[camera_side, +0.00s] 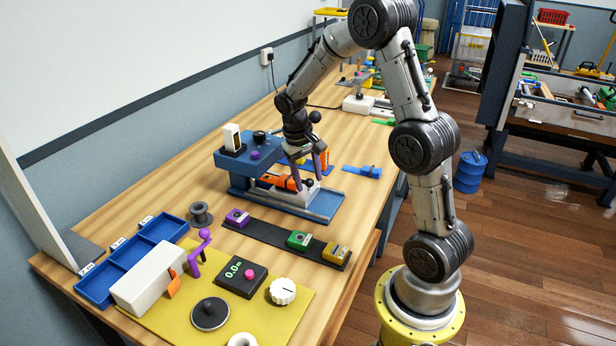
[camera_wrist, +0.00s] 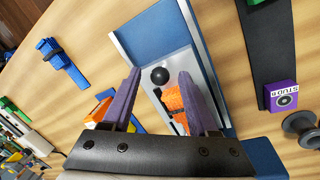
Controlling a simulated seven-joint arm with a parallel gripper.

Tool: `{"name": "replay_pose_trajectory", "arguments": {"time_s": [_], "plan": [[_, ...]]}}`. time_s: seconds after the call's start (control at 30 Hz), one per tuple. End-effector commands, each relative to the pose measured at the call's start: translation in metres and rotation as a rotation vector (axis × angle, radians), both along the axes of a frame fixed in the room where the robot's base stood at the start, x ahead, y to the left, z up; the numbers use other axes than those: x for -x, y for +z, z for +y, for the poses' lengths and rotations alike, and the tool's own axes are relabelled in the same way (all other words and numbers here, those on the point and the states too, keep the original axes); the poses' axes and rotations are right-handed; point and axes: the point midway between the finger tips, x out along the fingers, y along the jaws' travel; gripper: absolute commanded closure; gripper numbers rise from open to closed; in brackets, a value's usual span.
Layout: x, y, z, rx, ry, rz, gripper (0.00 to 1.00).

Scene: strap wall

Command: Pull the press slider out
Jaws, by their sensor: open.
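The blue press (camera_side: 248,155) stands on the bench, with a low blue base (camera_side: 326,205) reaching out to the front right. The pale grey slider (camera_side: 300,194) lies in this base and carries a black ball knob (camera_side: 309,183) and an orange block (camera_side: 286,182). My gripper (camera_side: 308,172) points down over the slider, its purple fingers open. In the wrist view the black knob (camera_wrist: 160,76) shows between the two fingertips (camera_wrist: 160,73), with a gap on each side. The orange block (camera_wrist: 174,101) is partly hidden by the right finger. I cannot tell the exact fingertip height.
A black strip (camera_side: 270,232) with purple, green and yellow blocks lies in front of the press. A blue clamp-like part (camera_side: 362,171) lies to its right. A yellow board (camera_side: 220,308) with controls and a blue tray (camera_side: 125,262) stand nearer. Bare wood lies right of the base.

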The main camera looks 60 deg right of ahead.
Motion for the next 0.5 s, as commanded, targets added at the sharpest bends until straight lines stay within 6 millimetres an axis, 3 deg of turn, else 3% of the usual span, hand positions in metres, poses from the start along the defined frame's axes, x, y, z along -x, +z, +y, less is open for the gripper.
{"name": "replay_pose_trajectory", "arguments": {"time_s": [0.07, 0.37, 0.5], "plan": [[0.0000, 0.0001, 0.0000, 0.000, 0.000, 0.000, 0.46], [-0.0001, 0.0004, 0.0000, 0.000, 0.000, 0.000, 1.00], [-0.0001, 0.0005, 0.0000, 0.000, 0.000, 0.000, 1.00]]}}
